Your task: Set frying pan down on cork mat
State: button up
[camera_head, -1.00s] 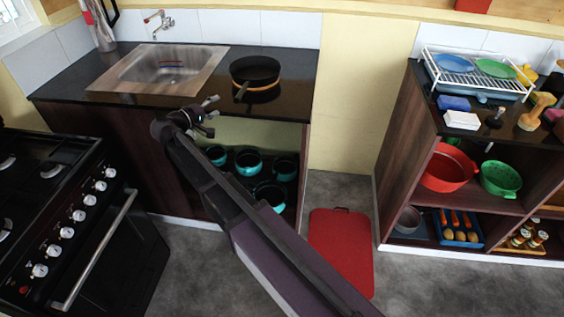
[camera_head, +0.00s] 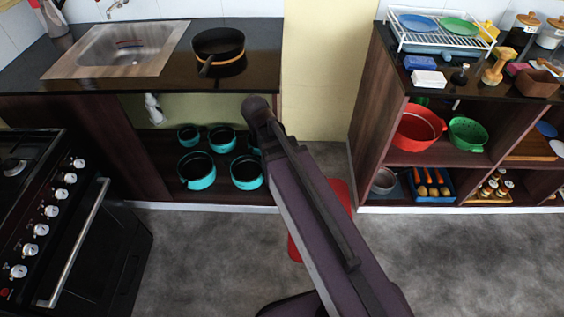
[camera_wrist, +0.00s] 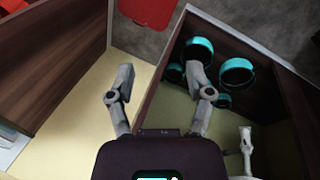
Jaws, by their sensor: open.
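The black frying pan (camera_head: 220,43) sits on the counter to the right of the sink, its handle (camera_head: 206,69) pointing toward the front. A tan rim of the cork mat (camera_head: 234,68) shows under the pan's front; the pan covers the rest. My gripper is hidden in the head view behind my arm. In the wrist view my gripper (camera_wrist: 161,88) is open and empty, its two fingers wide apart, with the cabinet and floor beyond. It is apart from the pan, which is not in the wrist view.
The sink (camera_head: 118,50) is left of the pan. Teal pots (camera_head: 198,169) stand on the shelf below the counter. A black stove (camera_head: 65,220) is at left, a shelf unit with a red colander (camera_head: 420,127) at right.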

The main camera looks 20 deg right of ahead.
jog(key=s+m+y, duration=0.1)
jog(key=s+y, duration=0.2)
jog(key=s, duration=0.3)
jog(key=shift+d+f+g, duration=0.35)
jog(key=shift+f+g, duration=0.05)
jog(key=shift+c, duration=0.7)
